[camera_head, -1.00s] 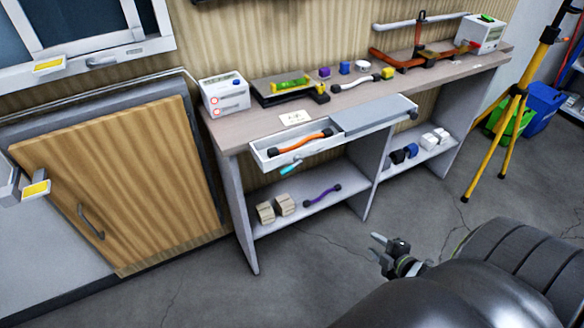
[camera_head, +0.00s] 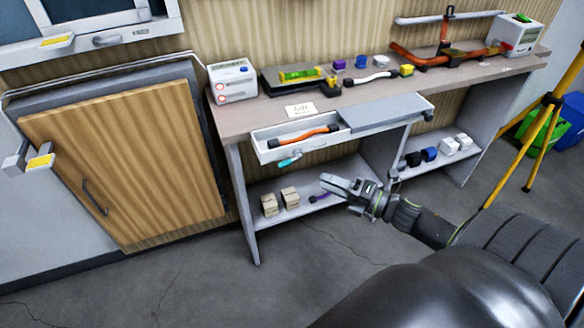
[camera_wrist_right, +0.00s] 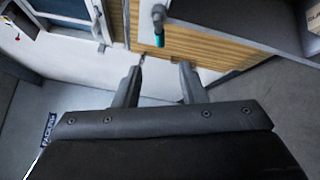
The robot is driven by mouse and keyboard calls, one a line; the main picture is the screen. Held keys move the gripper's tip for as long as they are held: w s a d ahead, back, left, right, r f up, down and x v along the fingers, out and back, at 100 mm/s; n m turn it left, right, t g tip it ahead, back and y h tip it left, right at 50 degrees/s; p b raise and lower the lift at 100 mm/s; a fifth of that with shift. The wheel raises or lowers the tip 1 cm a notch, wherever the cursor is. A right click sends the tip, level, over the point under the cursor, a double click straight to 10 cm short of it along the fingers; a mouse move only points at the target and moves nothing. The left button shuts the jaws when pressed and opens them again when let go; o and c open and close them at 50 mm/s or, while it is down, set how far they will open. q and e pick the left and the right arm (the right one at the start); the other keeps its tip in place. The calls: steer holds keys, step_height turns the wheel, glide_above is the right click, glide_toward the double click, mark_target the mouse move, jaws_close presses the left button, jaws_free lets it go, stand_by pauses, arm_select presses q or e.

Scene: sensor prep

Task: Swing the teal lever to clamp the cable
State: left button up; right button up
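The teal lever (camera_head: 290,160) sits at the front edge of the open drawer tray (camera_head: 262,152), near its middle. In the right wrist view the teal lever (camera_wrist_right: 159,42) shows at upper centre, ahead of the fingers. An orange cable (camera_head: 304,136) with black ends lies in the tray. My right gripper (camera_head: 324,185) is below and to the right of the lever, in front of the lower shelf, apart from it. Its two fingers stand apart with nothing between them in the wrist view (camera_wrist_right: 163,66). My left gripper is not in view.
The bench top (camera_head: 240,118) carries a white device (camera_head: 232,82), a dark fixture with a green-yellow part (camera_head: 300,74), and a white cable (camera_head: 372,78). Boxes (camera_head: 280,202) and a purple cable (camera_head: 320,197) are on the lower shelf. A wooden door (camera_head: 125,165) is at left. Floor in front is clear.

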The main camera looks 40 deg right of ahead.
mark_target(289, 160)
steer(key=p+x, duration=0.2)
steer(key=x, duration=0.9)
steer(key=shift+p, duration=0.35)
steer(key=shift+w, duration=0.1)
